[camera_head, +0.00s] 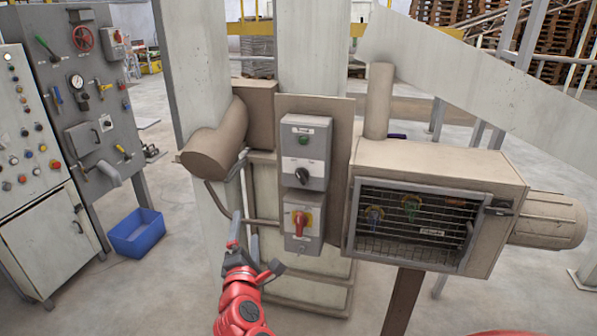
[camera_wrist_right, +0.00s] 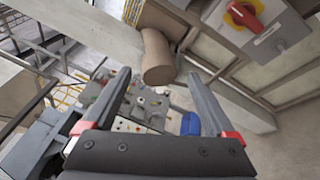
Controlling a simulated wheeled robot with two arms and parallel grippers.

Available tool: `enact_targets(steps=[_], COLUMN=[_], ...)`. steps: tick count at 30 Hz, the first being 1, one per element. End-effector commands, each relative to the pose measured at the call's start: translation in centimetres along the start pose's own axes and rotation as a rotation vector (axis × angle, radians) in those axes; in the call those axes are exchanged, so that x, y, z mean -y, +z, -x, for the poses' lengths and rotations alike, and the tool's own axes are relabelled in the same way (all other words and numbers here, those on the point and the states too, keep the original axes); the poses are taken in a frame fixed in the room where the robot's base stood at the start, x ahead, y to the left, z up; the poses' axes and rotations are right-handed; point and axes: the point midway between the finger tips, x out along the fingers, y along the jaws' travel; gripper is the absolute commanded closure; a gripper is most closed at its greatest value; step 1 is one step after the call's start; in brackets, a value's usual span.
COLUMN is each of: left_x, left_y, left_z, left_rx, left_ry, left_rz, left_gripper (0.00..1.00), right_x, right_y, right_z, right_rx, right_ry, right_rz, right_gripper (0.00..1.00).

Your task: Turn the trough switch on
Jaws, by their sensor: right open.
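A grey control box (camera_head: 305,152) is mounted on a brown plate on the column. It carries a green lamp (camera_head: 304,141) and a black rotary knob (camera_head: 302,175); its small top label is hard to read. Below it, a second grey box (camera_head: 302,246) has a red rotary switch (camera_head: 299,222) on a yellow plate. The red switch also shows at the top right of the right wrist view (camera_wrist_right: 245,14). My right gripper (camera_head: 245,226) is open and empty, left of and apart from the lower box; its spread fingers show in the wrist view (camera_wrist_right: 161,100). My left gripper is out of view.
A caged housing (camera_head: 437,178) stands to the right.

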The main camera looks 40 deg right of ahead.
Motion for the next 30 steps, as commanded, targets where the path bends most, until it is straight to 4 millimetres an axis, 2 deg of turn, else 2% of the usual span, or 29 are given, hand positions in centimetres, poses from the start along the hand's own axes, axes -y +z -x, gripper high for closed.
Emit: enact_targets(steps=[1,3,6,10,14,20,30], left_x=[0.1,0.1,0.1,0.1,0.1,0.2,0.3], left_y=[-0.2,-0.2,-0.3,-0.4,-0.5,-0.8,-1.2], left_z=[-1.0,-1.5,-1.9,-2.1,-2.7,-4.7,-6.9], left_rx=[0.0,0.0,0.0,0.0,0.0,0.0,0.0], left_ry=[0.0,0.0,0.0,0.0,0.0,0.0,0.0], left_rz=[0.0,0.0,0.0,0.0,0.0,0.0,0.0], left_gripper=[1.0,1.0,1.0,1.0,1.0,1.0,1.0], right_x=[-1.5,-2.0,-2.0,-2.0,-2.0,-1.6,-0.2], right_y=[2.2,4.7,7.2,8.7,9.2,10.2,12.0], right_z=[0.4,1.2,2.2,2.9,2.4,-0.2,-6.9], right_rx=[0.067,0.148,0.228,0.277,0.287,0.288,0.284], right_ry=[-0.031,-0.084,-0.153,-0.197,-0.204,-0.209,-0.208], right_rz=[0.03,0.066,0.096,0.113,0.12,0.117,0.113], right_gripper=[0.1,0.1,0.1,0.1,0.1,0.1,0.1])
